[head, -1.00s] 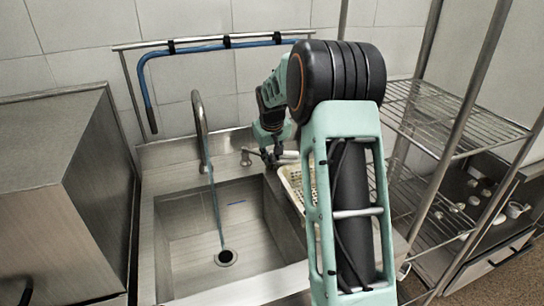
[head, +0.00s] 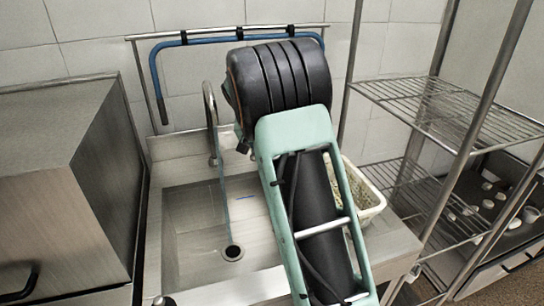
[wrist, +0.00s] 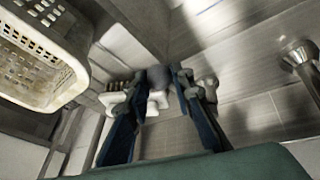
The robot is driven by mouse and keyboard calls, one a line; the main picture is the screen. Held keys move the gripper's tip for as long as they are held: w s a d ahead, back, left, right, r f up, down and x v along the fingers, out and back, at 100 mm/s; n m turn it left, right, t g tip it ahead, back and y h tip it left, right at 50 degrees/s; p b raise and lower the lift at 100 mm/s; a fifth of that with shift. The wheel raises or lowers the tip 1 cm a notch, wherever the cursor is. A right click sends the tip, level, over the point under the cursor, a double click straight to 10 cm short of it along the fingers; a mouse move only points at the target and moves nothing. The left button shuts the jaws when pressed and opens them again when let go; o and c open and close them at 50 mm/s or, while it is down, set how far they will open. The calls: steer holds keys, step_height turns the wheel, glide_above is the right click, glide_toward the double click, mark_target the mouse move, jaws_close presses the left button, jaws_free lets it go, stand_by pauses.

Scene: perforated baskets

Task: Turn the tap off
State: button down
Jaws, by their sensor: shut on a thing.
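The tap (head: 211,125) has a tall curved metal spout over the sink (head: 180,215). A thin bluish stream of water (head: 226,205) runs from the spout down to the drain. In the head view my arm hides the tap handle and my gripper. In the wrist view the two dark fingers of my gripper (wrist: 157,98) are around a small grey and white part, which appears to be the tap handle (wrist: 158,78). The gripper is shut on it, though its exact shape is partly hidden by the fingers.
A cream perforated basket (head: 372,206) stands right of the sink, and it is close to my gripper in the wrist view (wrist: 65,75). A wire shelf rack (head: 450,108) is at the right. A steel cabinet (head: 60,200) is at the left.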

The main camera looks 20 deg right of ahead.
steer(key=shift+a, duration=0.1)
stand_by(0.4)
steer(key=c, duration=1.9)
jaws_free()
steer(key=shift+c, duration=0.2)
steer(key=shift+r, duration=0.1)
steer(key=v, duration=1.2)
steer(key=shift+c, duration=0.4)
